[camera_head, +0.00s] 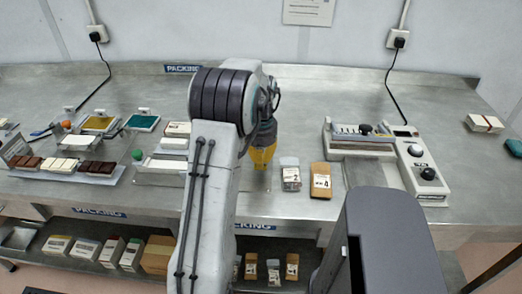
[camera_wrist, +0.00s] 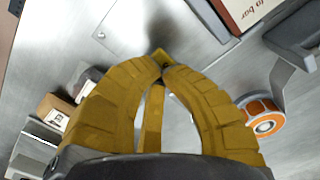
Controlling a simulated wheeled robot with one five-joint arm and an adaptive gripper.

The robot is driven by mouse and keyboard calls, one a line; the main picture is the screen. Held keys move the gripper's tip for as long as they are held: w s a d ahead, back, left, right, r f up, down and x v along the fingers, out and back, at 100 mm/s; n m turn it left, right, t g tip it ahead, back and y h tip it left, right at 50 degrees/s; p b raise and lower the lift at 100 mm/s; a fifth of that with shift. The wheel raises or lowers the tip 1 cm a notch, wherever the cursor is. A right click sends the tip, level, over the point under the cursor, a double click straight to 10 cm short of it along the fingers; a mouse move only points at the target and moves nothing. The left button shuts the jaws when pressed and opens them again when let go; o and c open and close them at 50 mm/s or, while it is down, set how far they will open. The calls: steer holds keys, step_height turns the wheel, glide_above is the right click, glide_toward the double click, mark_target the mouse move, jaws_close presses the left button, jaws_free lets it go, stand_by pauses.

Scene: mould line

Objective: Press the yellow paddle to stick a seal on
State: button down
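My gripper (camera_head: 262,158) points down over the bench in the head view, its yellow fingers partly behind my arm. In the wrist view the two yellow fingers of my gripper (camera_wrist: 163,64) bow outward and meet at their tips; I see nothing held between them. A roll with an orange and white face (camera_wrist: 265,118) stands right of the fingers in the wrist view, beside a grey bracket (camera_wrist: 284,76). I cannot clearly make out a yellow paddle apart from my fingers. My arm hides part of the bench in the head view.
A grey pouch (camera_head: 290,173) and a brown pack (camera_head: 320,180) stand right of my gripper. A white sealing machine (camera_head: 386,155) is farther right. Moulds and chocolate bars (camera_head: 96,168) lie at the left. The bench behind my gripper (camera_head: 320,95) is clear.

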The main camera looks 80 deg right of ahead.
steer(key=shift+r+p, duration=3.3)
steer(key=shift+r, duration=0.95)
steer(key=shift+d+n, duration=0.35)
steer(key=shift+n, duration=0.35)
steer(key=a+f+n+y, duration=0.2)
steer(key=a+f, duration=0.2)
steer(key=a, duration=0.4)
steer(key=w+a+r+n+t, duration=0.1)
steer(key=w+a+r+n, duration=0.3)
steer(key=a, duration=0.8)
steer(key=w+a+r+n+t+h, duration=0.1)
steer(key=w+a+r+n+t, duration=0.1)
steer(key=w+a+r+n, duration=0.3)
steer(key=w+a+r+n+t+h, duration=0.1)
steer(key=w+a+r+n, duration=0.4)
steer(key=a, duration=1.6)
steer(key=shift+w+n, duration=2.9)
steer(key=shift+w, duration=0.35)
